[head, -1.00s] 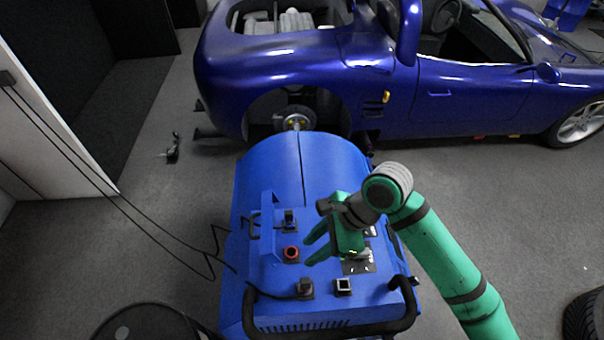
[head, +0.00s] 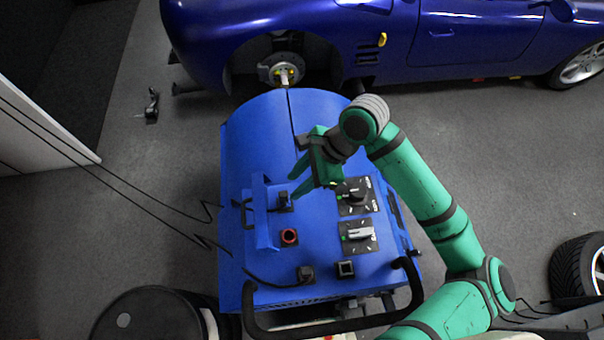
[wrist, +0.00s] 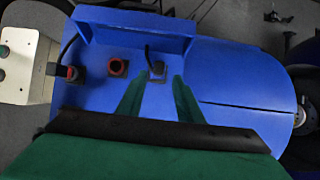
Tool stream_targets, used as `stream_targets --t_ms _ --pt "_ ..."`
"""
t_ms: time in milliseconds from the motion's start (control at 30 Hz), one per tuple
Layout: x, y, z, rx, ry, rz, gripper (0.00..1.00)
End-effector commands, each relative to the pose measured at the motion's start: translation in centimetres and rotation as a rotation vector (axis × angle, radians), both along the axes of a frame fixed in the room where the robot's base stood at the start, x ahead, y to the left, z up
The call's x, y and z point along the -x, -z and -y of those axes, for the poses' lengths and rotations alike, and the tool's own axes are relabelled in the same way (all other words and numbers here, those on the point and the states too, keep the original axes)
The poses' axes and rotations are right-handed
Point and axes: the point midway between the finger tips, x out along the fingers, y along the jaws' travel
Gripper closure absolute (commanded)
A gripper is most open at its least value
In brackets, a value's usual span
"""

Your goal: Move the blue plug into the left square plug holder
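Two dark plugs show on the blue machine (head: 245,150); neither looks clearly blue. The upper plug (head: 284,200) sits in a square holder near the small upright blue panel. The lower plug (head: 305,273), with a black cable, sits near the front handle. A square holder with a pale rim (head: 345,269) is right of it and looks empty. My gripper (head: 297,182) is open and empty, above and beside the upper plug. In the wrist view, the upper plug (wrist: 157,72) appears between the fingertips of my gripper (wrist: 161,79), without visible contact.
A red-ringed round socket (head: 289,236) lies between the plugs. Two dial plates, upper (head: 347,208) and lower (head: 352,245), are at right. A black handle bar (head: 330,325) crosses the front. The blue car (head: 480,40) stands behind; a dark drum (head: 150,318) is front left.

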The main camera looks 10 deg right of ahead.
Motion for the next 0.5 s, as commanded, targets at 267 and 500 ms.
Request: stream_targets --t_ms 267,500 --pt "0.1 2.6 -1.2 -0.002 0.006 -0.002 0.67" --pt "0.0 4.5 -2.0 0.0 0.01 0.0 0.67"
